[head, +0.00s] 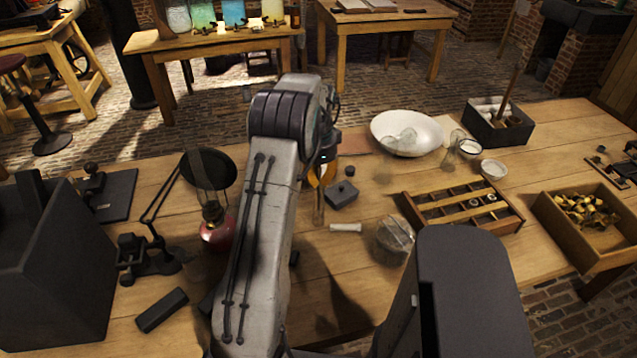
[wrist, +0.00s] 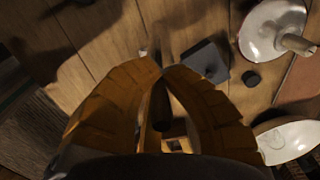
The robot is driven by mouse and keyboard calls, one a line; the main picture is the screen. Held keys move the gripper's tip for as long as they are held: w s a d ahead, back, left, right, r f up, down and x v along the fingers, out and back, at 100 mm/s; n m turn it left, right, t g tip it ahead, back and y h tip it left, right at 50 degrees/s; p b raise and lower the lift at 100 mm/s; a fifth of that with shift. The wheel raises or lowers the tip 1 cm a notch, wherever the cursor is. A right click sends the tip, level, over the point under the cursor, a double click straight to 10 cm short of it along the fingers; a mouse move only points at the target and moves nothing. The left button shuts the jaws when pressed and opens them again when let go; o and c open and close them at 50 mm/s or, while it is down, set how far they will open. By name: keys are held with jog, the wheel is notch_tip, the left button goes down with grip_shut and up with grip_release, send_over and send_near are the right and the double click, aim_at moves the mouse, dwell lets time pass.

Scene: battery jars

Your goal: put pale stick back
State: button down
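A short pale stick (head: 346,227) lies on the table in front of the small dark box, in the head view. My gripper (head: 322,172) is above the table left of that box, its amber fingers partly hidden by my arm. In the wrist view the fingers of my gripper (wrist: 162,68) come close together around a slender stick (wrist: 163,105), dark at its near end. A slender, pale, translucent length (head: 319,206) shows below the gripper in the head view and seems to be the same stick. Whether its lower end touches the table is unclear.
The small dark box (head: 342,196) is close by and shows in the wrist view (wrist: 205,61). A red lamp (head: 216,232) stands left, a glass jar (head: 395,236) right. Farther right are a slotted wooden rack (head: 412,209), a white bowl (head: 385,127) and a black bin (head: 483,128).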

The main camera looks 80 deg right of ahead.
aim_at(317, 167)
jog(key=shift+f, duration=0.7)
jog(key=shift+a+f+b, duration=0.1)
jog(key=shift+f+b, duration=0.25)
jog(key=shift+f, duration=0.25)
jog(key=c, duration=1.4)
grip_release()
jog(key=shift+f, duration=0.15)
jog(key=shift+r, duration=0.55)
jog(key=shift+r, duration=0.3)
jog(key=r, duration=0.5)
jog(key=shift+w+d, duration=0.25)
jog(key=shift+d, duration=0.15)
jog(key=shift+r, duration=0.9)
